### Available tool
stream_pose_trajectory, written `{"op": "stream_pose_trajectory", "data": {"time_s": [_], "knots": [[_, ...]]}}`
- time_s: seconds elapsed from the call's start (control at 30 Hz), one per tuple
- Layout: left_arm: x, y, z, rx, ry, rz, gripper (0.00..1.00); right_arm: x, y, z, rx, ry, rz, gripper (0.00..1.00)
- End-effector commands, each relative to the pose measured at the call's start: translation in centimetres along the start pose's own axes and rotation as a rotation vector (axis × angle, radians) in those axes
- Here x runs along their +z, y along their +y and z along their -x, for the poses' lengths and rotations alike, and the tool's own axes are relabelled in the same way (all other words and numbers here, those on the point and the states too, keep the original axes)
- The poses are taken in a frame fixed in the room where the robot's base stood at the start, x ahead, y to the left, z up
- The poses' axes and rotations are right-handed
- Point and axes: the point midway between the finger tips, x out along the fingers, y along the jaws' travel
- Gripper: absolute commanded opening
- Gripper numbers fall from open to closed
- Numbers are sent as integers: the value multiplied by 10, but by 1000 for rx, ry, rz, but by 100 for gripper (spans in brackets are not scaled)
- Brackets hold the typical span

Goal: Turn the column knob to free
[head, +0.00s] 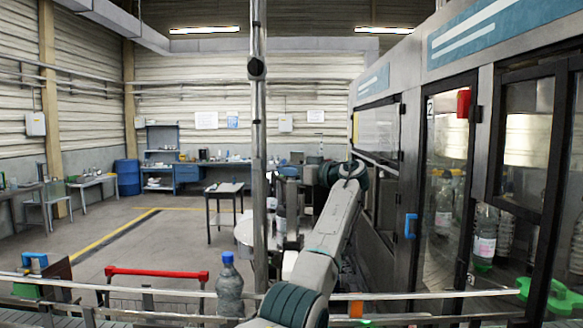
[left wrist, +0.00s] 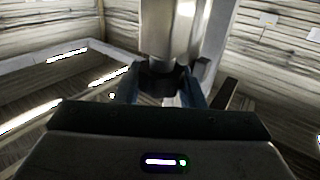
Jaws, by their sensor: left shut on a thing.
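My left arm reaches forward from the bottom middle of the head view, and its wrist bends left. My left gripper (head: 287,172) is small and partly hidden there, beside the labeller (head: 244,232). In the left wrist view the two fingers of my left gripper (left wrist: 160,92) are shut on a dark part that looks like the column knob (left wrist: 162,78). A thick silver column (left wrist: 168,28) stands right behind it. The turning position of the knob cannot be made out. My right gripper is out of view.
A metal pole (head: 258,150) stands close in front, left of my arm. A rail (head: 150,288) crosses the front, with a bottle (head: 229,290) and a red bar (head: 155,273) near it. A glass-doored machine (head: 395,235) fills the right. Open floor lies left.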

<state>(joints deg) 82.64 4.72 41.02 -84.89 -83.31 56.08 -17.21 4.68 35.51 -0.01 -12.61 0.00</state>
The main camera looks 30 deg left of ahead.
Motion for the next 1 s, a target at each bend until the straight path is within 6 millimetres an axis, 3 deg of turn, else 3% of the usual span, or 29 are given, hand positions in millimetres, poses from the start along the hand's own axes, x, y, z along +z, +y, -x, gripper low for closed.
{"op": "stream_pose_trajectory", "data": {"time_s": [1.0], "knots": [[1, 0, 0, -188, -2, -2, 13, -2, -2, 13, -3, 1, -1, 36]]}}
